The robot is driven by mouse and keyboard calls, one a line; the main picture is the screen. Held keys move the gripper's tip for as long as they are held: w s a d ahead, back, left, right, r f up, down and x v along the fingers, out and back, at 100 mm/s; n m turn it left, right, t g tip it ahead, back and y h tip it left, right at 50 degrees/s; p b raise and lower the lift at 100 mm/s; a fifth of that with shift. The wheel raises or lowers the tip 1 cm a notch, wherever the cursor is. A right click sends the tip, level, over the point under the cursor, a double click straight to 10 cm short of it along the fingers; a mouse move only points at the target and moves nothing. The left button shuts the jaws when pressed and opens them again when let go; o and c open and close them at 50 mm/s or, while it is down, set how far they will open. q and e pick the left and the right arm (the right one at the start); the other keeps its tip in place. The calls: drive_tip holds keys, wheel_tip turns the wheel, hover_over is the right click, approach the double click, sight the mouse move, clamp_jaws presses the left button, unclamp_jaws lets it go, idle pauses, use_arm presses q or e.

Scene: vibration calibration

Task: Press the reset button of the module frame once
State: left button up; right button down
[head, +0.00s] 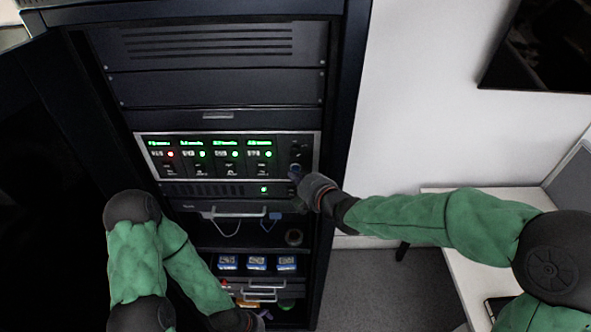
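The module frame (284,138) is a silver-edged panel in the open black rack. It has several modules side by side with green displays. The leftmost module shows a red light (171,155); the others show green lights. My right gripper (297,177) is at the lower right end of the frame, its tips at or very close to the panel. A small bluish spot shows at the tips; I cannot tell if it is the reset button, which the gripper may hide. My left gripper (262,318) is low at the bottom edge, mostly hidden by its own arm.
Below the frame are a slim unit with a green light (264,189), a drawer handle (235,211), and a shelf with several blue boxes (257,263). The rack door (45,190) stands open at left. A white desk (455,285) is at right.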

drive_tip(key=s+b, duration=0.1)
drive_tip(key=s, duration=0.3)
drive_tip(key=shift+s+f, duration=0.1)
drive_tip(key=shift+s, duration=0.25)
idle(0.6)
